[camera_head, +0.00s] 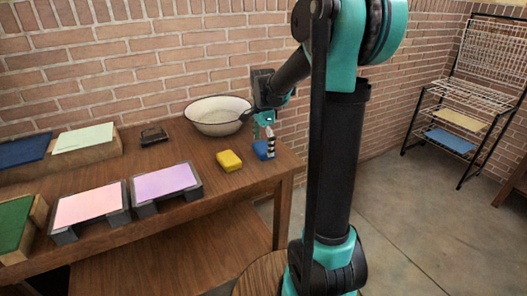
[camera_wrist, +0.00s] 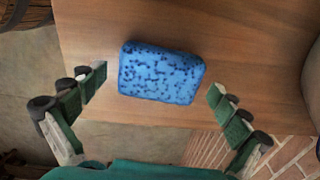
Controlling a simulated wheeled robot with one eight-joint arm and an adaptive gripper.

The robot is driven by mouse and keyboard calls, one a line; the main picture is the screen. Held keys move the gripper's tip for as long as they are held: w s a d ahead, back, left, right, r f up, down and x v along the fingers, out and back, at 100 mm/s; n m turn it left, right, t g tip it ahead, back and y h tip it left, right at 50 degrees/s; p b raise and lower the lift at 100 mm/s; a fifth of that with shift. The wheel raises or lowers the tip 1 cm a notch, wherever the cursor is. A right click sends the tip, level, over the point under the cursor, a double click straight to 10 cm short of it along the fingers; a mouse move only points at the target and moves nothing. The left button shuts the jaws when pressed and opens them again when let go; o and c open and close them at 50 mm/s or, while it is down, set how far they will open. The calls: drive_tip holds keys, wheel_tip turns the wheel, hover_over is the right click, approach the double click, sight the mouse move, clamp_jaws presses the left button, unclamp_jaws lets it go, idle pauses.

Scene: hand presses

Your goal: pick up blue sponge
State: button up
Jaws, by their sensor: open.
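The blue sponge (camera_wrist: 161,73) lies flat on the wooden table near its edge, a rounded block with dark pores. In the wrist view it sits between and just beyond my open fingertips (camera_wrist: 158,82), with a gap on each side. In the head view the blue sponge (camera_head: 261,149) is partly hidden by my gripper (camera_head: 267,134), which points down at it near the table's right end. My gripper holds nothing.
A yellow sponge (camera_head: 229,160) lies just left of the blue one. A white bowl with a dark rim (camera_head: 218,116) stands behind. Pink (camera_head: 90,205) and purple (camera_head: 164,183) pads sit on dark stands to the left. A wire shelf (camera_head: 461,115) stands far right.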

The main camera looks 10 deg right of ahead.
sight(264, 147)
drive_tip(key=shift+f, duration=0.4)
drive_tip(key=c, duration=0.8)
drive_tip(key=shift+r, duration=0.15)
wheel_tip(264, 147, up, 20)
drive_tip(key=shift+f, duration=0.15)
